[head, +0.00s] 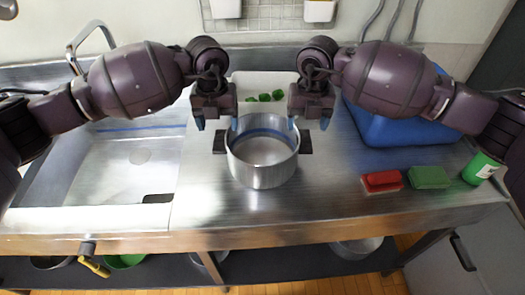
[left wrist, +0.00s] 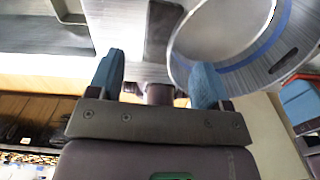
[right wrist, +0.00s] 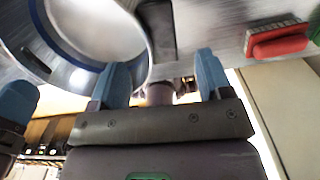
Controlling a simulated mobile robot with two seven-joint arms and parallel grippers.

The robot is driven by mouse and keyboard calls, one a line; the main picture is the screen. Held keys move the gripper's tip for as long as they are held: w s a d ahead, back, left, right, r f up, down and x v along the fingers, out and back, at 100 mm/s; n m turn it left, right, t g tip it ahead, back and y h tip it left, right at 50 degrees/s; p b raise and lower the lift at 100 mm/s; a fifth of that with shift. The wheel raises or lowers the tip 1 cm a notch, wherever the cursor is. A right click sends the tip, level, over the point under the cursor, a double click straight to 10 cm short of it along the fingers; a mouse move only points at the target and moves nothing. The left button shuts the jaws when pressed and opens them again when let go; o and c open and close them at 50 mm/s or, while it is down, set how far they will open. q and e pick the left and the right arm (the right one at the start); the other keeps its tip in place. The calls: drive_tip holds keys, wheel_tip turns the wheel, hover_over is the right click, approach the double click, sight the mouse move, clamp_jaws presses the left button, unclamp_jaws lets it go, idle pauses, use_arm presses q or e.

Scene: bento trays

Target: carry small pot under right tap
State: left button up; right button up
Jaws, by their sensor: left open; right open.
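The small metal pot (head: 262,175), with a blue band inside, stands upright on the steel counter at the centre of the head view. Its dark handles stick out left (head: 220,142) and right (head: 305,143). My left gripper (head: 217,124) is open just behind the left handle, which also shows ahead of its fingers in the left wrist view (left wrist: 163,28). My right gripper (head: 308,121) is open just behind the right handle, also seen in the right wrist view (right wrist: 157,28). Neither gripper holds anything. A metal tap (head: 90,42) rises behind the sink at the left; no second tap is clear.
The sink basin (head: 118,185) lies left of the pot. A white tray with green pieces (head: 245,84) stands behind it. A blue crate (head: 395,128), red sponge (head: 381,181), green sponge (head: 429,177) and green can (head: 481,168) are to the right. Counter in front is clear.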

sight(221, 140)
use_arm(q)
wheel_tip(221, 140, down, 6)
drive_tip(key=shift+f, duration=0.25)
use_arm(e)
wheel_tip(221, 140, down, 6)
drive_tip(key=shift+f, duration=0.25)
use_arm(q)
drive_tip(key=shift+c, duration=0.5)
use_arm(e)
drive_tip(key=shift+c, duration=0.5)
use_arm(q)
drive_tip(key=c, duration=1)
use_arm(e)
drive_tip(key=c, duration=1)
